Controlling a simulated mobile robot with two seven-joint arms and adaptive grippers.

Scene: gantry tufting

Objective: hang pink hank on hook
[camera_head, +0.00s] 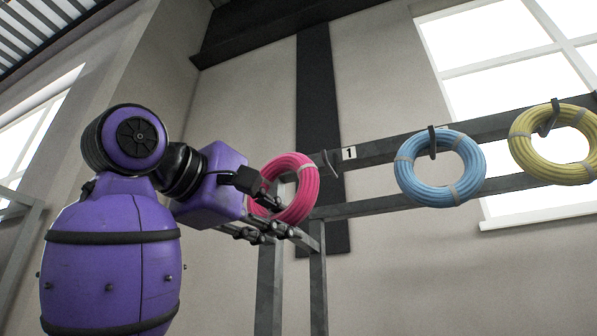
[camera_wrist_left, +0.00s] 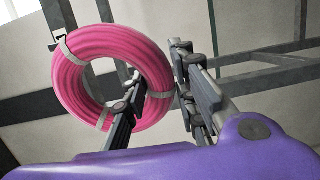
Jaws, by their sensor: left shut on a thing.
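The pink hank (camera_head: 307,186) is a coiled ring with pale ties. My left gripper (camera_head: 262,207) is shut on its lower left side and holds it up in front of the rack. The fingers cover part of the ring there. In the left wrist view, the hank (camera_wrist_left: 70,84) hangs at the left, and the two fingers of the left gripper (camera_wrist_left: 158,100) lie on either side of its right-hand part. An empty dark hook (camera_head: 331,163) sits just right of the hank, beside the label "1". The hank appears off this hook. My right gripper is out of view.
A blue hank (camera_head: 407,181) and a yellow hank (camera_head: 522,150) hang on hooks further right along the grey rack rail (camera_head: 378,150). A lower rail (camera_head: 365,207) and uprights (camera_head: 318,280) stand below. A gap separates the pink and blue hanks.

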